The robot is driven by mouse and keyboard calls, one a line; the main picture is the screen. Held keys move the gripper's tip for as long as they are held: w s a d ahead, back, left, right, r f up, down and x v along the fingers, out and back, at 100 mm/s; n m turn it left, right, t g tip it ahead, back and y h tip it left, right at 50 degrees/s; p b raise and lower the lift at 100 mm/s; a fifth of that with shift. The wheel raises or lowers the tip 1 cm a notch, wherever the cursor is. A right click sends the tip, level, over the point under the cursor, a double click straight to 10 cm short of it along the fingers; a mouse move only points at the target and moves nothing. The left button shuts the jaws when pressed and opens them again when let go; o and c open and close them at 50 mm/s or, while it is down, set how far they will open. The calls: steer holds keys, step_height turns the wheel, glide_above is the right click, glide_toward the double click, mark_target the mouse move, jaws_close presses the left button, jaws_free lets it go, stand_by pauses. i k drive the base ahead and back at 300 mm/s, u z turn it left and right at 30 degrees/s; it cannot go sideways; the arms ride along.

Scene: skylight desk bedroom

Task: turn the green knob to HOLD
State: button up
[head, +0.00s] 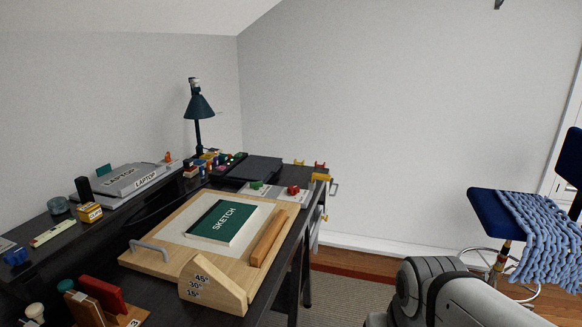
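A small green knob (257,185) sits on a light grey panel (273,193) at the back edge of the wooden board on the dark desk. A red knob (293,190) is on the same panel, to its right. The lettering by the knobs is too small to read, so I cannot tell where the green knob points. My arm shows at the lower right, well apart from the panel. My gripper is outside the picture.
The wooden board (165,248) holds a green SKETCH book (222,222), a wooden bar and an angle block (212,284). A dark flat device (254,169) lies behind the panel. A lamp (199,106) stands farther back. A blue chair (493,214) is at right; floor between is clear.

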mark_target(256, 186)
steer(key=z, duration=0.2)
steer(key=i, duration=1.55)
steer(key=u, duration=0.45)
steer(key=i, duration=0.55)
steer(key=u, duration=0.45)
steer(key=k, duration=0.7)
steer(key=u, duration=0.25)
steer(key=i, duration=0.7)
steer(key=z, duration=0.15)
